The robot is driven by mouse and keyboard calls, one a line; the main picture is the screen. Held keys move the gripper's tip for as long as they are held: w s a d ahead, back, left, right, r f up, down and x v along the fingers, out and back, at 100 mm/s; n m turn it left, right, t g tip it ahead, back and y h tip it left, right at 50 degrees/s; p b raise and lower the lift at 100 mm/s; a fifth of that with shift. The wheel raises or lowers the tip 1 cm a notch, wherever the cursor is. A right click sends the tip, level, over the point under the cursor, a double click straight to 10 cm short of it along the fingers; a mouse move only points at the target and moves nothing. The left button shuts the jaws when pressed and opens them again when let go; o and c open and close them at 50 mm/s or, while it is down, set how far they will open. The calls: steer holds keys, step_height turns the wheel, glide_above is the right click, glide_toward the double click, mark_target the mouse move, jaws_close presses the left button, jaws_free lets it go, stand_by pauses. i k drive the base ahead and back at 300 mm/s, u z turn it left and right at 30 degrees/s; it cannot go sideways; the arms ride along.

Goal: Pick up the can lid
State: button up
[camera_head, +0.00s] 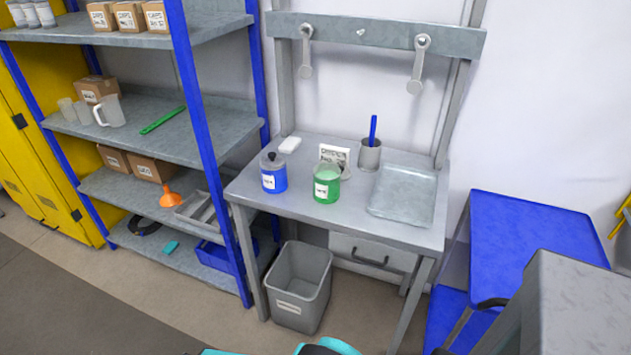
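A blue can (273,181) with a white label stands on the left of the grey workbench (250,203). A lid (271,161) with a dark round knob sits on top of this can. A green can (327,188) with a white label stands to its right, apart from it. Its top looks pale green and shows no knob; I cannot tell whether it is open. My gripper is not in view. Only teal and dark parts that look like my own body show at the bottom edge.
Behind the cans are a white block (290,145), a label card (335,156) and a grey cup (369,155) holding a blue stick. A shallow metal tray (402,192) lies right. A grey bin (299,287) stands below. Shelves are left, a blue cart (530,235) right.

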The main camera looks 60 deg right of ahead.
mark_target(346, 174)
steer(key=u, duration=0.65)
steer(key=k, duration=0.9)
steer(key=u, duration=0.05)
